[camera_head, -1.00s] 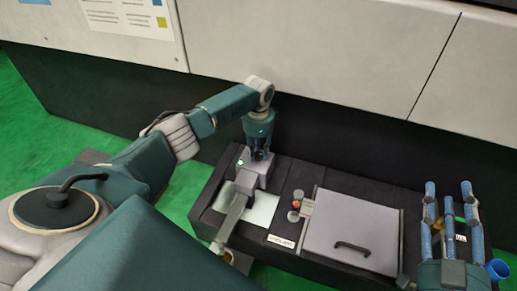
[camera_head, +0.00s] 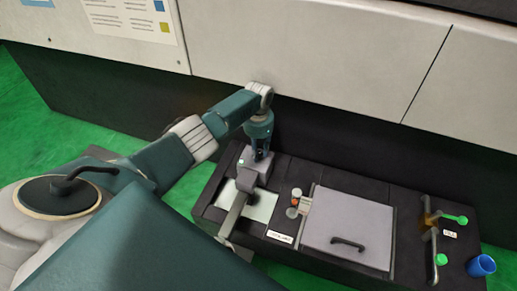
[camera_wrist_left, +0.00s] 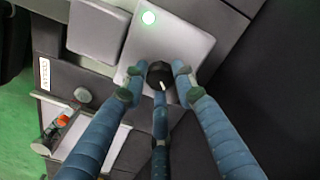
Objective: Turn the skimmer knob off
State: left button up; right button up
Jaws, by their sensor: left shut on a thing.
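The skimmer knob (camera_wrist_left: 159,76) is black and round with a white pointer mark. It sits on a light grey box that also carries a lit green lamp (camera_wrist_left: 148,17) in the left wrist view. My left gripper (camera_wrist_left: 157,84) has its three blue fingers closed around the knob. In the head view my left gripper (camera_head: 260,152) reaches down onto the grey skimmer box (camera_head: 262,174), and the knob is hidden there. A grey skimmer arm (camera_head: 235,212) runs from the box toward the front. My right gripper is out of view.
A grey lid with a dark handle (camera_head: 347,243) covers the middle of the black bench. Pipes with green valve handles (camera_head: 441,259) and a blue cup (camera_head: 481,265) stand at the right. A tall grey panel (camera_head: 300,45) stands behind.

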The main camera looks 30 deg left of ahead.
pick_arm(q)
jog(key=shift+r+n+p, duration=0.1)
jog(key=shift+n+p, duration=0.3)
jog(key=shift+n, duration=0.6)
jog(key=n+p, duration=0.1)
jog(key=n, duration=0.2)
jog(key=shift+n, duration=1.8)
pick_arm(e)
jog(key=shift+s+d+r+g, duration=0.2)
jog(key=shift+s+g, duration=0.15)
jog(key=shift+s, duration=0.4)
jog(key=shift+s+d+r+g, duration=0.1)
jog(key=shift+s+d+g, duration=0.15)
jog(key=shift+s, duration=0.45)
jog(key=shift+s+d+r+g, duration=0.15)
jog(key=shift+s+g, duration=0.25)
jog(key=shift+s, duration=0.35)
pick_arm(q)
jog(key=shift+p, duration=0.3)
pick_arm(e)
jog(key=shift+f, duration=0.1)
pick_arm(q)
jog(key=o, duration=1.2)
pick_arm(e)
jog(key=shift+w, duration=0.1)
